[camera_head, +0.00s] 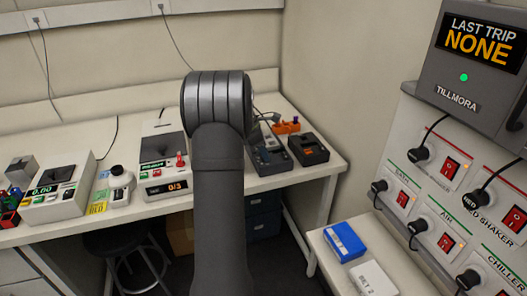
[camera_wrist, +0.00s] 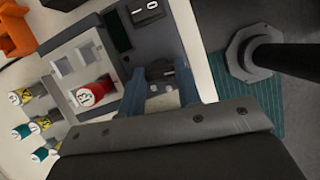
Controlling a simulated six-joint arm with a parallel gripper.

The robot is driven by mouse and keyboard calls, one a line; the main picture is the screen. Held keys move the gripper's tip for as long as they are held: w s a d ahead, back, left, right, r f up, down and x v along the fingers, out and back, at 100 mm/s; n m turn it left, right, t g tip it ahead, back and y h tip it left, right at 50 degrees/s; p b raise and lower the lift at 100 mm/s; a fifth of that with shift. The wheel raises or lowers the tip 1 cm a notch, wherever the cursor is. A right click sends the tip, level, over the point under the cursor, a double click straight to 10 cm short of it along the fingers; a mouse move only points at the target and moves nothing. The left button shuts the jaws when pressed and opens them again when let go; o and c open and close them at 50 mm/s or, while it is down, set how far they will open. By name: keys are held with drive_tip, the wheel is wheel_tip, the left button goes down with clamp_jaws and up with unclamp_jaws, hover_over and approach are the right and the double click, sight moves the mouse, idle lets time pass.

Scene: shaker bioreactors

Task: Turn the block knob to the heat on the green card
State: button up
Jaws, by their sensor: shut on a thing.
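My gripper (camera_wrist: 161,88) shows in the wrist view with its two blue-grey fingers shut on the dark block knob (camera_wrist: 158,71). The fingers cover much of the knob, and I cannot read its pointer or setting. The knob is on the front of a grey block unit (camera_wrist: 183,45) with an I/O switch (camera_wrist: 148,11) and a small dark display (camera_wrist: 117,32). A red-capped vial (camera_wrist: 92,93) stands in the block's light-grey well plate. In the head view my arm hides the gripper and the knob. I cannot make out a green card with a readable heat.
Several capped vials (camera_wrist: 31,128) stand beside the block, near an orange rack (camera_wrist: 17,32). A black post on a hexagonal base (camera_wrist: 247,58) and a green ribbed mat (camera_wrist: 265,112) lie on the other side. A switch panel (camera_head: 455,210) stands at the right in the head view.

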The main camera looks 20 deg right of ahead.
drive_tip(key=m+g, duration=0.1)
drive_tip(key=m, duration=0.3)
drive_tip(key=shift+w+g, duration=0.1)
drive_tip(key=shift+g, duration=0.2)
drive_tip(key=shift+w+d+m+g+y, duration=0.1)
drive_tip(key=shift+m+g+y, duration=0.4)
drive_tip(key=shift+m, duration=1)
drive_tip(key=o, duration=1)
drive_tip(key=shift+r, duration=0.1)
drive_tip(key=v, duration=1.7)
drive_tip(key=shift+r, duration=0.2)
drive_tip(key=shift+d+f, duration=0.1)
